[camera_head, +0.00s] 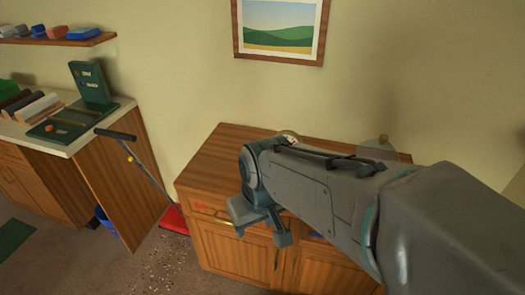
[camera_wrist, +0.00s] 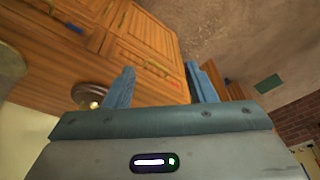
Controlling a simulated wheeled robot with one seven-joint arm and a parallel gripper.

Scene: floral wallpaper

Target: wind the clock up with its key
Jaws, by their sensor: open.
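No clock or key can be made out for certain. A small round cream-and-brass thing (camera_head: 288,137) shows at the back of the wooden cabinet top (camera_head: 226,150), mostly hidden behind my arm; I cannot tell whether it is the clock. In the wrist view a dark round piece with a brass-coloured middle (camera_wrist: 92,97) lies on the wood, partly cut off by my left finger. My gripper (camera_head: 262,237) is open and empty, in front of the cabinet's upper front; its two blue-grey fingers also show in the wrist view (camera_wrist: 160,80).
A clear dome-like thing (camera_head: 378,149) stands on the cabinet top at right, partly behind my arm. A counter (camera_head: 125,110) with a green stand (camera_head: 91,84) is at left. A long-handled tool (camera_head: 150,172) leans near a red dustpan (camera_head: 175,219). A framed picture (camera_head: 280,27) hangs above.

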